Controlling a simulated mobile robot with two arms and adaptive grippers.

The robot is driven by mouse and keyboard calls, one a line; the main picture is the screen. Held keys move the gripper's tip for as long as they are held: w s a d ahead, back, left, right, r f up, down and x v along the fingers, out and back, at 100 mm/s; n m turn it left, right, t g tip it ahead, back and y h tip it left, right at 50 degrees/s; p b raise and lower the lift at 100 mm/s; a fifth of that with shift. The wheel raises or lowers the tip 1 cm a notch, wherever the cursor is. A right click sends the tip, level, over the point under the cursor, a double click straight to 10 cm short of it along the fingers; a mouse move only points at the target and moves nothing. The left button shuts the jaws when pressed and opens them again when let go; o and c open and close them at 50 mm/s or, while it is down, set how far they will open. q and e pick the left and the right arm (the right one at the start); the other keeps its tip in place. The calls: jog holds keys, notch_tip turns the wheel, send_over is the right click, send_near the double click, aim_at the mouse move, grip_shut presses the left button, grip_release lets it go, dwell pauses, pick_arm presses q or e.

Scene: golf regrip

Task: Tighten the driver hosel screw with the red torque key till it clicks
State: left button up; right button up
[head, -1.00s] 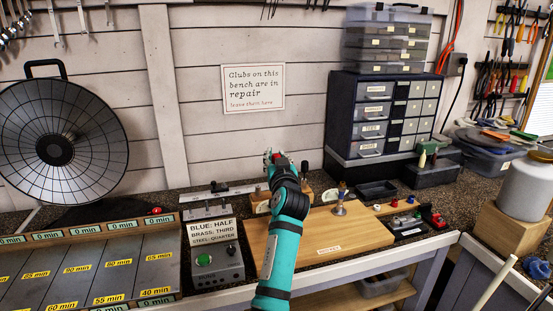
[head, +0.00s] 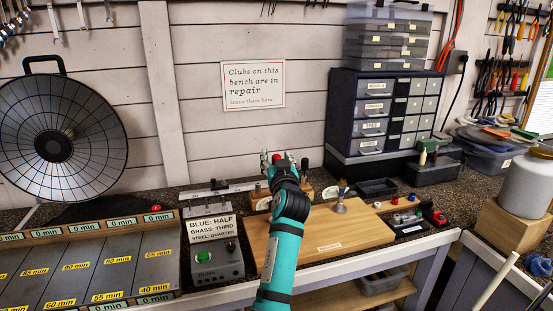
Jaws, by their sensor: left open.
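My left gripper (head: 278,159) is open above the back of the bench, at the end of my teal arm, and its fingers point away from me. A small red thing (head: 277,157) shows between or behind its fingertips; I cannot tell whether it is the torque key. A dark upright handle (head: 304,165) stands just right of the wrist, behind the arm. My wrist and forearm hide part of the wooden board (head: 325,228). A small upright metal piece with a brownish and blue top (head: 341,199) stands on the board. I cannot make out the driver head or hosel screw. My right gripper is out of view.
Left of the arm are a grey box with a green button (head: 205,257) and a sign (head: 210,230). Beyond the board's right end are a black tray (head: 377,188), small coloured parts and a red item (head: 438,217). Drawer cabinets (head: 385,110) stand behind. The board's front is clear.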

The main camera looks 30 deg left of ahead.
pick_arm(q)
jog(key=v, duration=0.7)
jog(key=shift+f, duration=0.15)
dwell(0.3)
